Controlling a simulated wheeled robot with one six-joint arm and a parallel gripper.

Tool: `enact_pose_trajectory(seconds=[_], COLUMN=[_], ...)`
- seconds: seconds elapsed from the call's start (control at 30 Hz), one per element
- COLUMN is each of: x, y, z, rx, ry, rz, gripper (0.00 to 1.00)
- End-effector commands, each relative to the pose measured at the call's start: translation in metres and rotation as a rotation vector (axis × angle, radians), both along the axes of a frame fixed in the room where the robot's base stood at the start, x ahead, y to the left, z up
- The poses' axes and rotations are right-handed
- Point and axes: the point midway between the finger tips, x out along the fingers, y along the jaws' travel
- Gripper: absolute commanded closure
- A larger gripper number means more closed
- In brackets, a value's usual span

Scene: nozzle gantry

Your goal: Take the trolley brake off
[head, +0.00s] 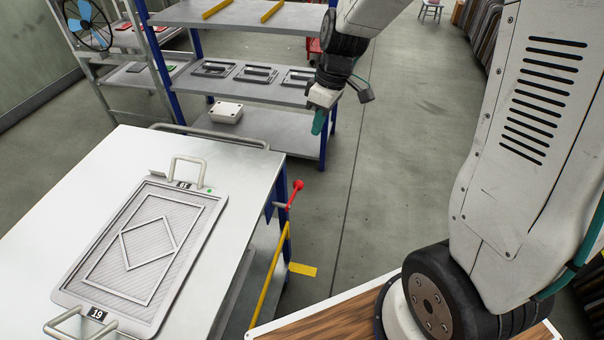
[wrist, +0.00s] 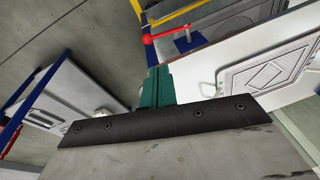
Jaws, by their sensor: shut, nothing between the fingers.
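The trolley (head: 235,150) has a pale flat top and a blue frame and stands at the left in the head view. A red lever with a ball knob (head: 298,185) sticks up at its right side, tilted. The lever also shows in the wrist view, its red knob (wrist: 148,40) at the top. Below it in the head view, a yellow bar (head: 270,280) slopes down beside a yellow plate (head: 303,269). My gripper (head: 318,122) has teal fingers, shut and empty, above and apart from the lever. The fingers also show in the wrist view (wrist: 155,84).
A grey panel (head: 85,290) marked 19 with two handles lies on the trolley top. A blue-framed shelf (head: 290,95) with trays and a white box (head: 226,112) stands behind. The floor (head: 400,180) right of the trolley is clear.

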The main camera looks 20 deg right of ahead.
Motion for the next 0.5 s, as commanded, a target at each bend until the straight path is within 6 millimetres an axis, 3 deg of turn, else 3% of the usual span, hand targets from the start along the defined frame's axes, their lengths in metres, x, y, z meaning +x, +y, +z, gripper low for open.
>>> enact_pose_trajectory(seconds=[0.03,0.2,0.33,0.5], x=[0.012,0.037,0.045,0.046], y=[-0.002,-0.006,-0.008,-0.008], z=[-0.02,-0.06,-0.074,-0.077], rx=[0.006,0.015,0.018,0.017], ry=[0.004,-0.013,-0.02,-0.023], rz=[0.034,0.127,0.158,0.165], gripper=[1.0,1.0,1.0,1.0])
